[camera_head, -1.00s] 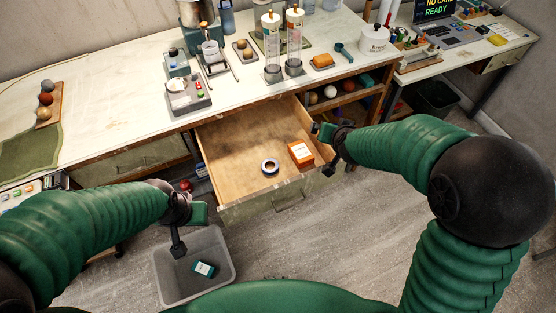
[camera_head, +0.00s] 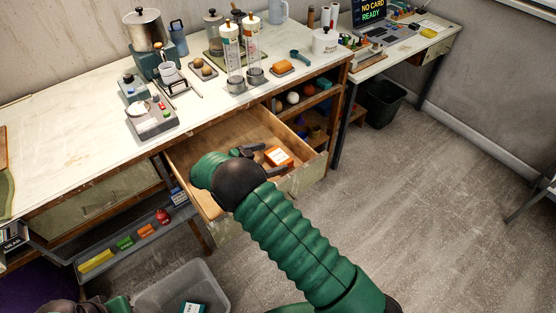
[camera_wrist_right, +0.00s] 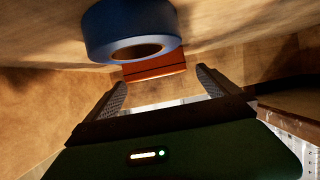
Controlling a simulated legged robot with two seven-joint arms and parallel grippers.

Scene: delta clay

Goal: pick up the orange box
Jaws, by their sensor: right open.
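The orange box (camera_head: 279,156), with a white label on top, lies in the open wooden drawer (camera_head: 255,128), near its right side. My right gripper (camera_head: 273,162) reaches into the drawer with its jaws open toward the box. In the right wrist view, the box (camera_wrist_right: 154,66) shows beyond and between the two spread fingers (camera_wrist_right: 163,86); contact cannot be told. A blue tape roll (camera_wrist_right: 128,30) covers part of it there; my right arm hides the roll in the head view. My left gripper (camera_head: 118,303) is only partly visible at the bottom left edge.
The worktop (camera_head: 70,145) above holds two clear cylinders (camera_head: 241,55), a scale (camera_head: 152,118) and other items. A grey bin (camera_head: 185,285) stands on the floor below.

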